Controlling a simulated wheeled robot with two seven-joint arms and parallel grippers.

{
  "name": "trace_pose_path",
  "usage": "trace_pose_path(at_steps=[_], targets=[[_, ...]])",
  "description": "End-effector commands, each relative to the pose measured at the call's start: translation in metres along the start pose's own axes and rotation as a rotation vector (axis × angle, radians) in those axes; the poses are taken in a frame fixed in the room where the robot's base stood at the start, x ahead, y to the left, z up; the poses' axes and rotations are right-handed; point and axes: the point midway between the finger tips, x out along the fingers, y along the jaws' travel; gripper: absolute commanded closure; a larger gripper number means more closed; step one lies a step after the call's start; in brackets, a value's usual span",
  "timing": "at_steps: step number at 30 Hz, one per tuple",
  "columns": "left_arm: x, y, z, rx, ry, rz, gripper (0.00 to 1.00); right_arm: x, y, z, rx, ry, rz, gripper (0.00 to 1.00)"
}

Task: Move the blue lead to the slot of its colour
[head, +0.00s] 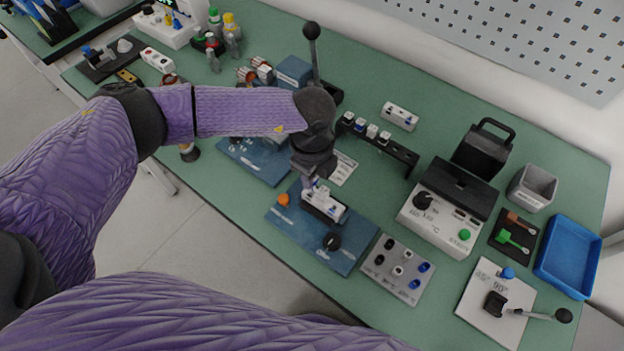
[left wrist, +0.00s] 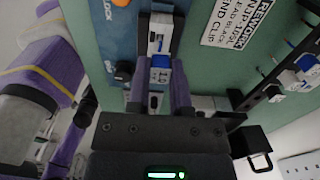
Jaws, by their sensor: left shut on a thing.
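My left gripper (head: 313,184) points down over a black block with white parts (head: 326,207) on a blue board (head: 350,258). It is shut on the blue lead, a small white piece with a blue band (left wrist: 160,68), seen between the fingers in the left wrist view. The lead is at or just above the block; I cannot tell whether it is seated in a slot. Another white piece with a blue mark (left wrist: 159,40) shows just beyond it. A black rack (head: 400,153) with several white leads stands to the right. My right gripper is not in view.
The board carries an orange button (head: 283,199) and a black knob (head: 332,241). A grey socket plate (head: 384,275), a white control box (head: 428,230) and a blue tray (head: 578,285) stand to the right. A second blue board (head: 250,165) lies left.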

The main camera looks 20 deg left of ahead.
Motion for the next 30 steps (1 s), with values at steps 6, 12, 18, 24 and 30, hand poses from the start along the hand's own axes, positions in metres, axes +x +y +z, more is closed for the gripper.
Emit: trace_pose_path(at_steps=[6,12,18,24,30], targets=[[-0.021,0.0,0.0,0.0,0.0,-0.002,1.0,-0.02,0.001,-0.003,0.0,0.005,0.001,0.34],[-0.019,0.0,0.0,0.0,0.0,-0.001,1.0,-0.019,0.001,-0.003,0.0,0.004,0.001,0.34],[-0.024,0.0,0.0,0.101,0.003,0.0,1.0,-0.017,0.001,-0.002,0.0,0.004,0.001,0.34],[-0.039,0.0,-0.002,0.459,0.011,-0.003,1.0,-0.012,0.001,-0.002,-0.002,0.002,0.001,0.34],[-0.05,0.002,-0.003,0.71,0.014,-0.005,1.0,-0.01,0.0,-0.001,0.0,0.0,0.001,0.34]])
